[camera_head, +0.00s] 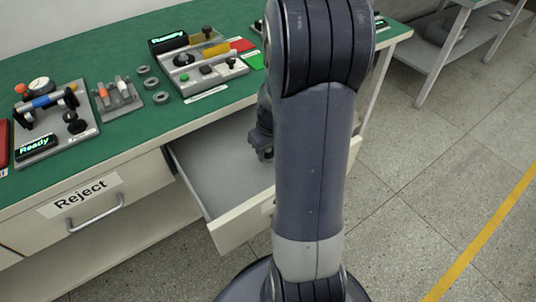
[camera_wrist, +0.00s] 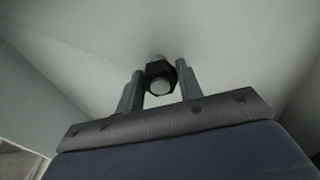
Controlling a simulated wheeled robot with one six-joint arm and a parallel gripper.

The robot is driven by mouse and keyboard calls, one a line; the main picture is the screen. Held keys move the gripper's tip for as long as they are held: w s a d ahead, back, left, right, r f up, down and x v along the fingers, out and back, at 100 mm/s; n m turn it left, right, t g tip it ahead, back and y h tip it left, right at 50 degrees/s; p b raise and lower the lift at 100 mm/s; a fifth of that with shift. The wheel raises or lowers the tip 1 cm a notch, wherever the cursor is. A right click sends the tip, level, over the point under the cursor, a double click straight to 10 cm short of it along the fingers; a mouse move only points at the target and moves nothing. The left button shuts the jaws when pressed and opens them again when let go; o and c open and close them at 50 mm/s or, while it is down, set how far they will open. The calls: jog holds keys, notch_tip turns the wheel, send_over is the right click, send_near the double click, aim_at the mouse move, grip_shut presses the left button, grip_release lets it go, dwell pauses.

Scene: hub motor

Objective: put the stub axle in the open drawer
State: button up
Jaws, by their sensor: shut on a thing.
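The open drawer (camera_head: 212,170) is pulled out from the green-topped bench, and its light grey floor shows bare on the left. My gripper (camera_head: 262,152) is over or inside the drawer, partly hidden behind my arm. In the wrist view, my gripper (camera_wrist: 160,88) is shut on the stub axle (camera_wrist: 159,70), a dark piece with a pale round end between the two fingers. The drawer's pale inside (camera_wrist: 90,50) fills the background there. I cannot tell whether the axle touches the drawer floor.
The closed drawer labelled "Reject" (camera_head: 88,193) is left of the open one. On the bench (camera_head: 150,125) stand a fixture with a blue part (camera_head: 45,108), a small parts tray (camera_head: 118,97), several grey rings (camera_head: 150,83) and a button panel (camera_head: 203,70). Floor is clear at right.

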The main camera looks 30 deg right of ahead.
jog(key=shift+f, duration=0.55)
jog(key=shift+f, duration=0.2)
jog(key=o, duration=1.2)
jog(key=r+p, duration=0.1)
jog(key=r, duration=0.3)
jog(key=s+r+p, duration=0.1)
jog(key=r, duration=0.3)
jog(key=r+p, duration=0.1)
jog(key=r, duration=0.3)
jog(key=shift+s+r, duration=0.15)
jog(key=shift+s, duration=0.1)
jog(key=shift+o, duration=0.3)
